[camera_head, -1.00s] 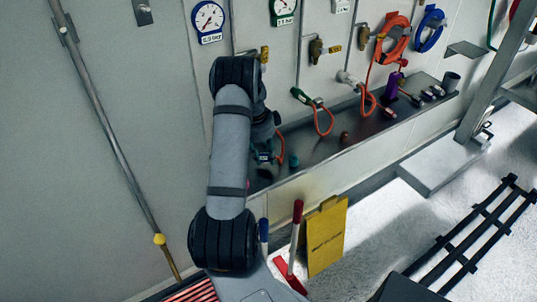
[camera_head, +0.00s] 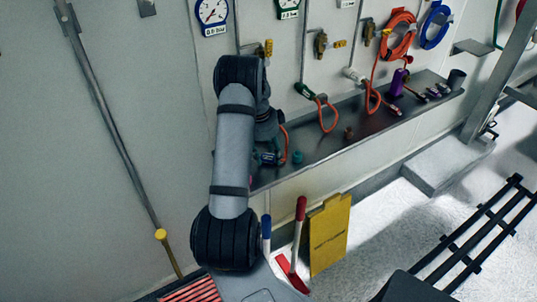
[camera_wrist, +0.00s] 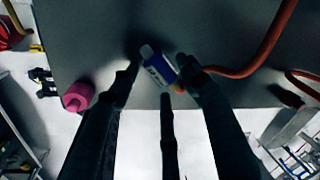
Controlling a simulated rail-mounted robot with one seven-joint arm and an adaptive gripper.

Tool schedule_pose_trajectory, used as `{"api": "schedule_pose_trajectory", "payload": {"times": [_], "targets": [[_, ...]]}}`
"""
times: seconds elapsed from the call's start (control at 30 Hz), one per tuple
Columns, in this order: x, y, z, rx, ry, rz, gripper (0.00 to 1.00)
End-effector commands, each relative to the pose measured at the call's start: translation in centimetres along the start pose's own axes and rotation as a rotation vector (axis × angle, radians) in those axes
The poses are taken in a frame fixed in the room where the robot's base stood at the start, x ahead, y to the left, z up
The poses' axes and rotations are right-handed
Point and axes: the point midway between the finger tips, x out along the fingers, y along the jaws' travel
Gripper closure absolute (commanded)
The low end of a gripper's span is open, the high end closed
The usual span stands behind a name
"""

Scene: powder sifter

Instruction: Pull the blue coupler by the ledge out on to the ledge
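The blue coupler (camera_wrist: 158,66) with a white label shows in the wrist view, at the end of an orange hose (camera_wrist: 262,55). My gripper (camera_wrist: 160,75) has a finger on each side of it and a third finger below it in the picture. The fingers are apart, with a narrow gap at the left; contact on the right cannot be told. In the head view my gripper (camera_head: 268,157) is low at the left end of the ledge (camera_head: 335,140), and my arm hides most of the coupler.

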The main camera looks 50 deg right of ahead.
Motion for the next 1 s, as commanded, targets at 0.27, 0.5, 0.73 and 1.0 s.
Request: {"api": "schedule_pose_trajectory", "payload": {"times": [0.27, 0.5, 0.73, 1.0], "targets": [[0.0, 0.0, 0.0, 0.0, 0.0, 0.001, 0.48], [-1.7, -0.1, 0.0, 0.001, 0.0, -0.004, 0.48], [-6.5, -0.1, 0.0, 0.001, -0.001, -0.005, 0.48], [-11.0, -0.1, 0.0, 0.0, 0.0, -0.002, 0.48]]}}
